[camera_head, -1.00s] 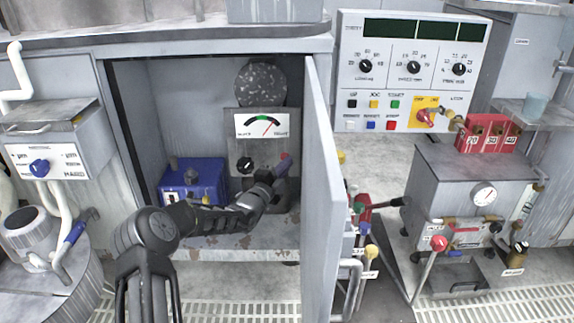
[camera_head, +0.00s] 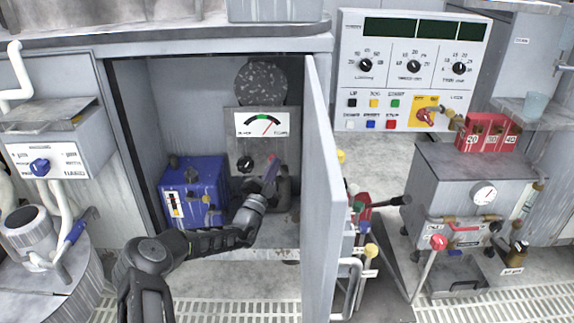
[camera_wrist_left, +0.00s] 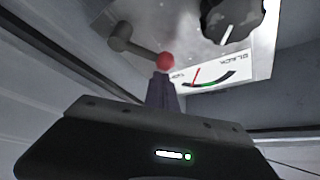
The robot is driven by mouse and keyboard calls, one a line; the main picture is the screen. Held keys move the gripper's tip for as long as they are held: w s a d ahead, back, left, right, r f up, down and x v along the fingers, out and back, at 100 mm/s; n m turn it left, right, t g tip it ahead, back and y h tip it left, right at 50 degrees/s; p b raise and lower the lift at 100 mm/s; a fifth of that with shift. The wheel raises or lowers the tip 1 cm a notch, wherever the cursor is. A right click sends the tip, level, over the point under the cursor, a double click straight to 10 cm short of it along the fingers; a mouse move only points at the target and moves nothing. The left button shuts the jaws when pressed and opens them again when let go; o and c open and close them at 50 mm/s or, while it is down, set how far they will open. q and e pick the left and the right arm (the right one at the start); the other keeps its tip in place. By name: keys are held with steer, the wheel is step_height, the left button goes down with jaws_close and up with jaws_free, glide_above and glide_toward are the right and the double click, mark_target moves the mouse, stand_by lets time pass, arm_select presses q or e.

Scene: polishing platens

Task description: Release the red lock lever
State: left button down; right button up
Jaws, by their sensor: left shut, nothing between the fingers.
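The red lock lever shows in the left wrist view as a grey arm ending in a red ball knob (camera_wrist_left: 165,61). It sits beside the dial gauge (camera_wrist_left: 222,72) and a black knob (camera_wrist_left: 232,18). My left gripper (camera_wrist_left: 162,88) is shut and empty, with its dark fingertips right at the red knob; I cannot tell whether they touch it. In the head view my left gripper (camera_head: 270,168) is inside the open cabinet, in front of the grey gauge unit (camera_head: 262,124). The lever is hard to make out there. My right gripper is out of view.
The open cabinet door (camera_head: 318,190) stands close to the right of my left gripper. A blue box (camera_head: 193,190) sits on the cabinet floor to the left. A control panel (camera_head: 410,70) and a grey machine (camera_head: 470,175) stand farther right.

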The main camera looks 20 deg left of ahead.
arm_select(q)
steer(key=a+f+n+y, duration=0.1)
steer(key=s+a+f+n+y+b, duration=0.1)
steer(key=n, duration=0.1)
steer(key=shift+s+a+f+t, duration=0.1)
steer(key=shift+a+f+t, duration=0.2)
steer(key=shift+f, duration=0.1)
steer(key=shift+d+f, duration=0.1)
